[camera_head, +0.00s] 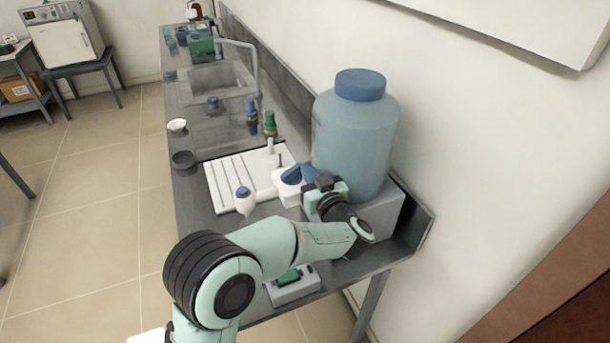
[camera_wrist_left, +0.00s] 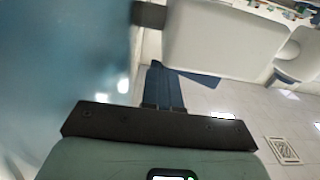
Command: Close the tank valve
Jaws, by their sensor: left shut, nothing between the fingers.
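The tank (camera_head: 356,140) is a translucent blue jug with a blue cap, upright on a grey block. Its white valve (camera_head: 288,192) sticks out to the left near its foot and carries a blue handle (camera_head: 297,174). My left gripper (camera_head: 318,184) is shut with nothing held, close beside the handle and in front of the tank. Whether it touches the handle cannot be told. In the left wrist view the tank (camera_wrist_left: 55,70) fills the left side and the white valve body (camera_wrist_left: 222,42) is at the top. My right gripper is not in view.
A white draining board (camera_head: 225,180) lies left of the valve. A sink (camera_head: 215,80) and a tap (camera_head: 256,62) are farther back. A small device (camera_head: 293,288) with a green top sits below my left forearm. A wall runs along the right; open floor is left.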

